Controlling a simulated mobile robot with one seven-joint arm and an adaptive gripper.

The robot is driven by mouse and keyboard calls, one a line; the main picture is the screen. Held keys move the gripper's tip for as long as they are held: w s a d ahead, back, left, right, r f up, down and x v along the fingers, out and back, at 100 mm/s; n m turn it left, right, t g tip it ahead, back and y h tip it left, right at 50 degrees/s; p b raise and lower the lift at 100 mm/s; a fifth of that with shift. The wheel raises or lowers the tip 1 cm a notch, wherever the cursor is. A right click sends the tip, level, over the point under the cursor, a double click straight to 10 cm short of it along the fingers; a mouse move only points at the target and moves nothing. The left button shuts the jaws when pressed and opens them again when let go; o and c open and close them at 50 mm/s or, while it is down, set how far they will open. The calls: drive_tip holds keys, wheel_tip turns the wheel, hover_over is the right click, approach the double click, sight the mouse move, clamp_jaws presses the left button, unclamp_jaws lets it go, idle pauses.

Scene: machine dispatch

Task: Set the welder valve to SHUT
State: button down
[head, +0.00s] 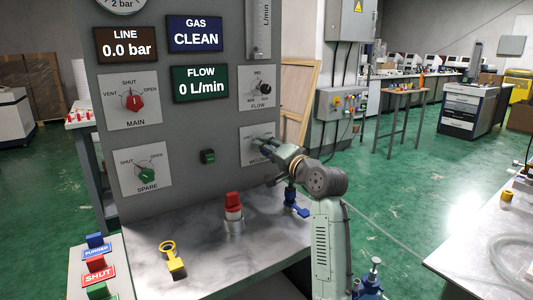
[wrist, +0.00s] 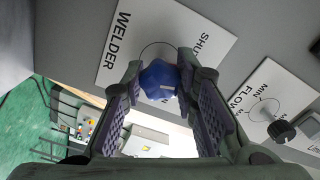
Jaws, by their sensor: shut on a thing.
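The welder valve is a blue knob (wrist: 160,80) on a white plate (wrist: 112,58) marked WELDER in the wrist view. My gripper (wrist: 161,68) has one finger on each side of the knob and is shut on it. Part of the SHUT label shows at the upper right of the plate; the other markings are mostly hidden by the fingers. In the head view my gripper (head: 262,142) is at the welder plate (head: 246,151) on the grey panel, and it hides the knob. I cannot tell which mark the knob points to.
The flow plate with a black knob (head: 266,89) is just above the welder plate. The red main knob (head: 134,101) and green spare knob (head: 146,174) are to the left. A red-topped part (head: 233,203), yellow key (head: 172,258) and blue item (head: 296,205) are on the bench below.

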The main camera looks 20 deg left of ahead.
drive_tip(key=n+b, duration=0.2)
drive_tip(key=n, duration=0.3)
drive_tip(key=shift+n, duration=0.4)
idle(0.3)
drive_tip(key=c, duration=1.2)
unclamp_jaws()
drive_tip(key=shift+c, duration=0.2)
drive_tip(key=v, duration=1.2)
